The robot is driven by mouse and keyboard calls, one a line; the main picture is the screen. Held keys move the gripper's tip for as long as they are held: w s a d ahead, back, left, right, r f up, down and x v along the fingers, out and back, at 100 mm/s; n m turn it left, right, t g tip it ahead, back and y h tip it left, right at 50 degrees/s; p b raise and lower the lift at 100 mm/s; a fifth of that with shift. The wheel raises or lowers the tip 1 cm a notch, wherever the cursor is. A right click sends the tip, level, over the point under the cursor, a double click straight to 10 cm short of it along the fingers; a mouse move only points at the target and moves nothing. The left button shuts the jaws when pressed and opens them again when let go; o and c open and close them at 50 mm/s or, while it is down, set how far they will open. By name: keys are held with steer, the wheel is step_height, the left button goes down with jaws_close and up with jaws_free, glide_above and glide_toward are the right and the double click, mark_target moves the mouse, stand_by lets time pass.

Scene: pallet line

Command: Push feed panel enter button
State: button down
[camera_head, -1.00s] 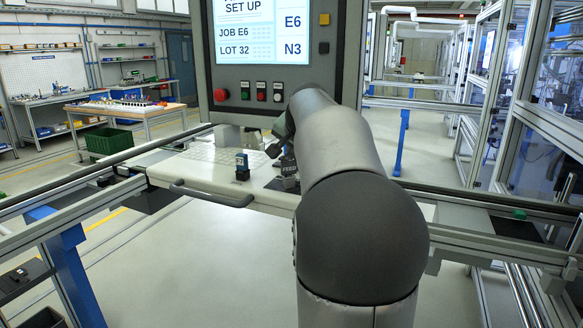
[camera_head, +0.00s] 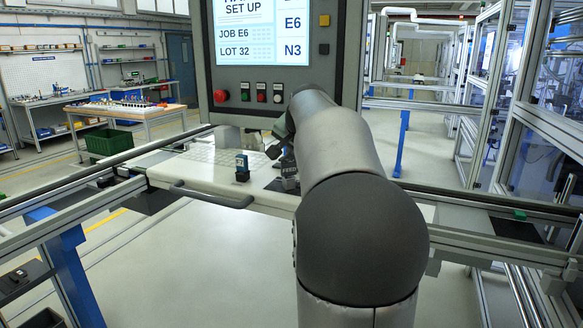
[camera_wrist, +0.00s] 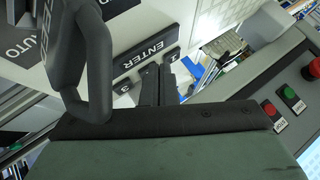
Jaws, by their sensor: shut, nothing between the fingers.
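The enter button (camera_wrist: 146,53) is a dark bar with white ENTER lettering on a pale panel, in the wrist view. My gripper (camera_wrist: 158,68) is shut and empty, with its dark fingertips at the bar's lower edge in the picture. I cannot tell whether they touch it. A thick dark loop (camera_wrist: 96,75) stands close to the left of the fingers. In the head view, a small dark block (camera_head: 289,170) stands on the desk beside my arm. My fingertips and the enter button cannot be made out there.
The console screen (camera_head: 262,30) stands behind the desk, with a red mushroom button (camera_head: 221,96) and several smaller buttons below it. A keyboard (camera_head: 212,154) and a small blue-topped item (camera_head: 242,165) are on the desk. A grab handle (camera_head: 210,198) runs along its front.

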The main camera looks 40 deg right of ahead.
steer(key=shift+f, duration=0.15)
stand_by(0.5)
steer(key=shift+f+b, duration=0.3)
steer(key=shift+b, duration=0.05)
steer(key=shift+f+b, duration=0.35)
steer(key=shift+f, duration=0.2)
stand_by(0.5)
stand_by(0.4)
steer(key=shift+r+p, duration=0.8)
steer(key=shift+r, duration=0.15)
steer(key=shift+r, duration=0.1)
step_height(320, 180, up, 5)
steer(key=p, duration=0.4)
stand_by(0.5)
